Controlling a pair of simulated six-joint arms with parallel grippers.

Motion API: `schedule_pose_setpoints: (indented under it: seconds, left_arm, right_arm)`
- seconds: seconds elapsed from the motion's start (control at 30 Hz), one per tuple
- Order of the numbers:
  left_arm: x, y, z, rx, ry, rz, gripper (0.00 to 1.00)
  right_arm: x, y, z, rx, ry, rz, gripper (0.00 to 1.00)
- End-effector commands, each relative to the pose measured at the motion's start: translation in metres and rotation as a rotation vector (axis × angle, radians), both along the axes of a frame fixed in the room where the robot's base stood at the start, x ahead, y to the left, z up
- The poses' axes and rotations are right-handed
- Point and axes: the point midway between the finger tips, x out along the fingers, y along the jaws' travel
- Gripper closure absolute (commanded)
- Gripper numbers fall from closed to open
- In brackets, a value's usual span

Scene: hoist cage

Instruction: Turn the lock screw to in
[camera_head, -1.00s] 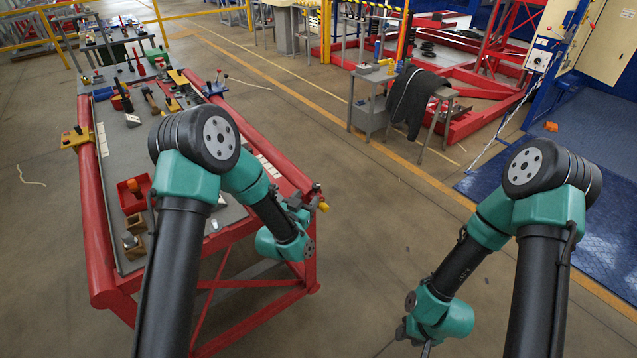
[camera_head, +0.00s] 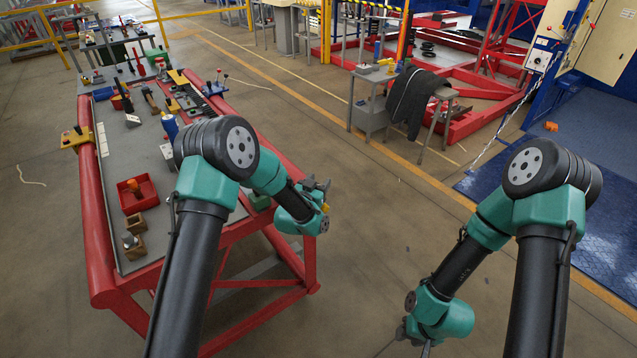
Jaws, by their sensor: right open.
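My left gripper (camera_head: 317,184) is just past the red workbench's right front corner. Its two dark fingertips point up with a gap between them, and I see nothing held in it. A small yellow part (camera_head: 326,208) shows right beside this gripper; its shape is mostly hidden, and I cannot tell whether it is the lock screw. No other thing can be made out surely as the lock screw. My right gripper (camera_head: 414,342) hangs low over the floor at the bottom edge, open and far from the bench, partly cut off.
The red-framed workbench (camera_head: 92,220) carries a red bin (camera_head: 138,196), small wooden blocks (camera_head: 133,247), a blue cylinder (camera_head: 170,127) and several hand tools. A grey stand (camera_head: 370,115) with a dark cloth (camera_head: 416,100) is behind. The floor between bench and blue platform (camera_head: 600,240) is free.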

Motion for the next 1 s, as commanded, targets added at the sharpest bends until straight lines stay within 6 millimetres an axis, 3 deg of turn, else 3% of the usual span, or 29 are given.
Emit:
schedule_pose_setpoints:
  seconds: [0.43, 1.0]
  left_arm:
    - [-0.0002, 0.0001, 0.0002, 0.000, 0.000, 0.000, 0.92]
    - [-0.0006, -0.0015, 0.0010, -0.001, -0.003, -0.181, 0.92]
  right_arm:
    - [0.0000, 0.0000, 0.0000, 0.000, 0.000, 0.000, 0.57]
    - [0.0000, 0.0000, 0.0000, 0.000, 0.000, 0.000, 0.57]
